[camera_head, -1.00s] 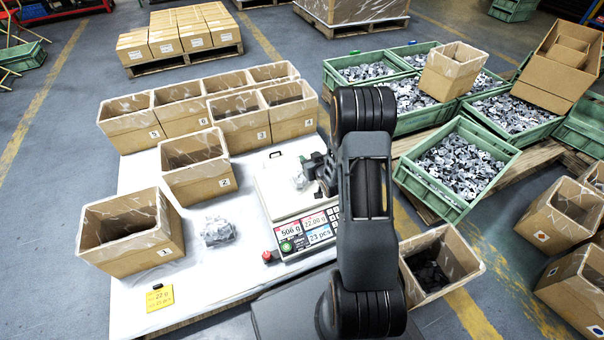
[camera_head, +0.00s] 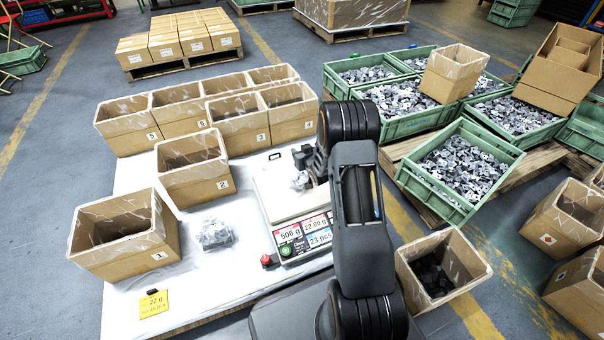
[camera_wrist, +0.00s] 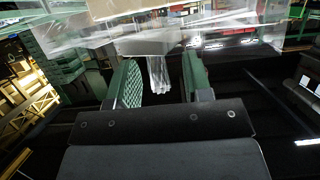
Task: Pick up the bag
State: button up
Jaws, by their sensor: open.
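A clear bag of grey parts (camera_head: 215,234) lies on the white table to the left of the scale. A second small clear bag (camera_head: 299,181) with grey content is on the scale plate, partly hidden by my gripper (camera_head: 312,170). In the wrist view my gripper (camera_wrist: 160,76) has its two green fingers apart. A crumpled clear strand of film (camera_wrist: 160,74), seemingly the bag's neck, shows between them. The fingers do not visibly press on it. In the head view my arm hides part of the gripper.
The scale (camera_head: 284,199) has a lit display (camera_head: 304,236). Lined cardboard boxes numbered 1 (camera_head: 130,255) and 2 (camera_head: 210,187) stand left, with several more behind. Green crates of parts (camera_head: 455,205) stand right. A yellow card (camera_head: 153,305) lies at the table's front.

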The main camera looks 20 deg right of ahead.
grip_shut()
dwell(0.3)
